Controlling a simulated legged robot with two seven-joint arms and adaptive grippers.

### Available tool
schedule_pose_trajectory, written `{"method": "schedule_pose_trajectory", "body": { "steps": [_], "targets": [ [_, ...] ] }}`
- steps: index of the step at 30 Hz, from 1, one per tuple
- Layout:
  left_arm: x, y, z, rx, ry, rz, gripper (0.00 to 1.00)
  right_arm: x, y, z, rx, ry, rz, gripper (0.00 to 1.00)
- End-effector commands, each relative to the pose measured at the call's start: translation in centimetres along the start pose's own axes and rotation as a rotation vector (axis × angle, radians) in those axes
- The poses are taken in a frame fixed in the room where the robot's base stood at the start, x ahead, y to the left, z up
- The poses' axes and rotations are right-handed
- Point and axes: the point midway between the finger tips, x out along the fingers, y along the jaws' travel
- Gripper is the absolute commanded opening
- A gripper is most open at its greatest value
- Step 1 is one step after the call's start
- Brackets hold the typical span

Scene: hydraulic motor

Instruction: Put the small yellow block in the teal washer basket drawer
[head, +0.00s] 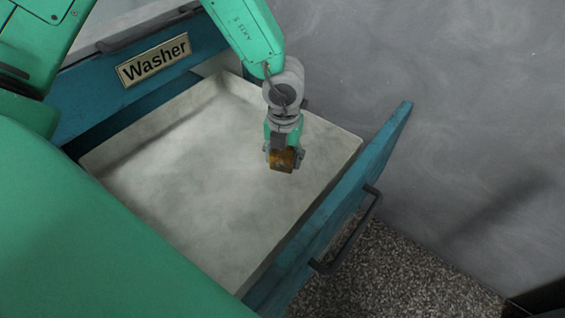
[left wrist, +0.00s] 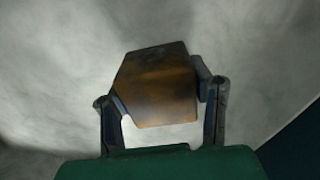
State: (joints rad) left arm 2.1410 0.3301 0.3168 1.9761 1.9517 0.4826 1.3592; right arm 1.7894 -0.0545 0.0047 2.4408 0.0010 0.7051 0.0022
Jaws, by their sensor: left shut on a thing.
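The teal washer basket drawer (head: 352,205) is pulled open, with a pale, empty-looking tray inside. My left gripper (head: 284,158) is over the tray, right of its middle in the head view. It is shut on the small yellow block (head: 282,161), which looks brownish-gold. In the left wrist view the block (left wrist: 157,84) sits between the two fingers (left wrist: 160,105), with the pale tray surface behind it. The gap between block and tray floor is hard to judge. My right gripper is not in view.
A "Washer" label (head: 154,60) is on the teal cabinet behind the drawer. A dark handle (head: 347,232) sticks out from the drawer front. A grey wall (head: 460,90) stands beyond, and speckled floor (head: 385,275) shows at the lower right.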

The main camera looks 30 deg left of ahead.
Motion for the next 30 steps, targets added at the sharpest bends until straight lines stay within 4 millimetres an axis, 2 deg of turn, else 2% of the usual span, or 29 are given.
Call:
{"method": "schedule_pose_trajectory", "body": {
  "steps": [1, 5, 14, 15, 17, 26, 30],
  "targets": [
    [1.1, 0.0, 0.0, 0.001, 0.002, 0.001, 0.01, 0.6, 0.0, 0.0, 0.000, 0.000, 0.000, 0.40],
    [2.7, 0.0, 0.0, 0.001, 0.001, 0.001, 0.01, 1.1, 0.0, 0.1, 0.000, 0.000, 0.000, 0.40],
    [2.7, 0.0, 0.0, 0.001, 0.000, 0.000, 0.01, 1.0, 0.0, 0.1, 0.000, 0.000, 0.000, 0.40],
    [2.8, 0.0, 0.0, 0.001, 0.002, 0.000, 0.50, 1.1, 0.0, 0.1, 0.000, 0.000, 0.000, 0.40],
    [2.8, 0.0, 0.0, 0.001, 0.001, 0.000, 0.68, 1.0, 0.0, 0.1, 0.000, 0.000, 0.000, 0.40],
    [2.7, 0.0, 0.0, 0.001, 0.001, 0.000, 0.68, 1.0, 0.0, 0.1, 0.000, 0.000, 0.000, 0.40],
    [1.5, 0.0, 0.0, -0.001, 0.000, -0.001, 0.68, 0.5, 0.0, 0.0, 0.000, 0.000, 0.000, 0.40]
  ]
}}
